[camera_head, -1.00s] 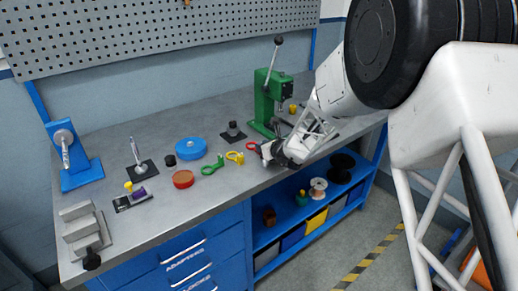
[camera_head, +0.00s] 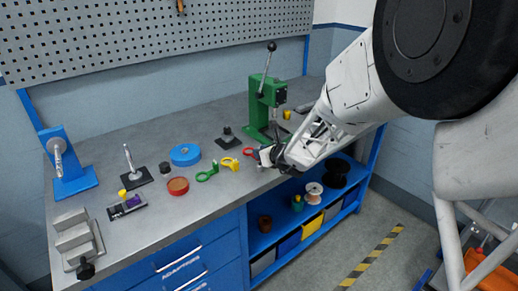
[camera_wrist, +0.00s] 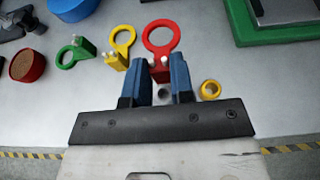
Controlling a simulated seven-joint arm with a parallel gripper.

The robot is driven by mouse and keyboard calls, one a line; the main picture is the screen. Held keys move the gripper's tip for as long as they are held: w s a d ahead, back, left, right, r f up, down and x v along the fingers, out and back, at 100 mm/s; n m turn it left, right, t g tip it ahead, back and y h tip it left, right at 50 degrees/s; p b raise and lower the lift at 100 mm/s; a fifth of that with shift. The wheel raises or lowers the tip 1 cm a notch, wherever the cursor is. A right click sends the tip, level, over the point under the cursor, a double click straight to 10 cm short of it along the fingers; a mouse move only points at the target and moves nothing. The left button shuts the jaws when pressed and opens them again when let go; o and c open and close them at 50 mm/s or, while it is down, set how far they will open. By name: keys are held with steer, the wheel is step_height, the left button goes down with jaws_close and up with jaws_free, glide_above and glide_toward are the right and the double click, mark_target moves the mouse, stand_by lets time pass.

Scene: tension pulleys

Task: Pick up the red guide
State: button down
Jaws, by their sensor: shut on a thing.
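The red guide (camera_wrist: 161,36) is a ring on a small red block. In the wrist view its block sits between the two blue fingertips of my gripper (camera_wrist: 160,75), which is shut on it. The ring points away from my gripper, over the grey bench top. In the head view my gripper (camera_head: 268,156) is at the bench's front edge, and part of the red guide (camera_head: 248,152) shows just left of it. I cannot tell whether the guide touches the bench.
A yellow guide (camera_wrist: 121,42) and a green guide (camera_wrist: 72,54) lie left of the red one. A yellow ring (camera_wrist: 211,89) lies close right of my fingers. A green press (camera_head: 266,103) stands behind. A blue disc (camera_head: 185,154) and red round container (camera_head: 178,186) are further left.

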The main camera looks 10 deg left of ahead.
steer(key=s+d, duration=0.3)
steer(key=s, duration=0.6)
steer(key=shift+s+d+r, duration=0.2)
steer(key=shift+s+r, duration=0.1)
steer(key=shift+r, duration=0.15)
